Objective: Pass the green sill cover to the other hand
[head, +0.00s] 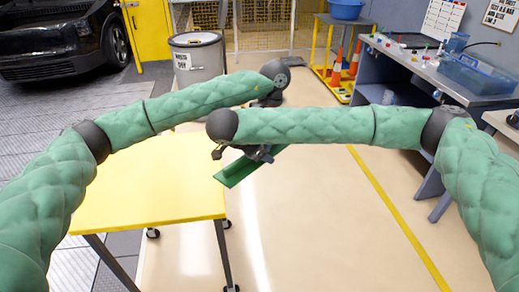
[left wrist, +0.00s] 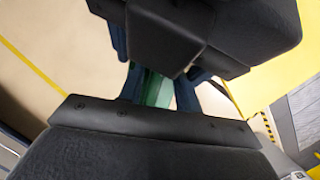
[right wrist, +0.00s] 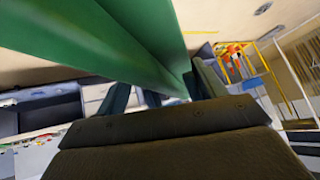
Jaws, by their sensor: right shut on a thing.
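The green sill cover (head: 238,171) is a long angled strip, held tilted in the air just past the right edge of the yellow table in the head view. My right gripper (right wrist: 160,94) is shut on it; the cover runs large across the top of the right wrist view (right wrist: 100,45). My left gripper (left wrist: 158,98) is close by, its fingers apart. A piece of the cover shows between them in the left wrist view (left wrist: 153,88). A dark hand body fills the top of that view. In the head view my right forearm hides much of both grippers.
The yellow table (head: 150,190) has a bare top. A workbench (head: 440,75) with a blue bin (head: 478,75) stands at the right. A grey drum (head: 197,58), a yellow rack with orange cones (head: 340,75) and a dark car (head: 65,40) are farther back. The floor ahead is clear.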

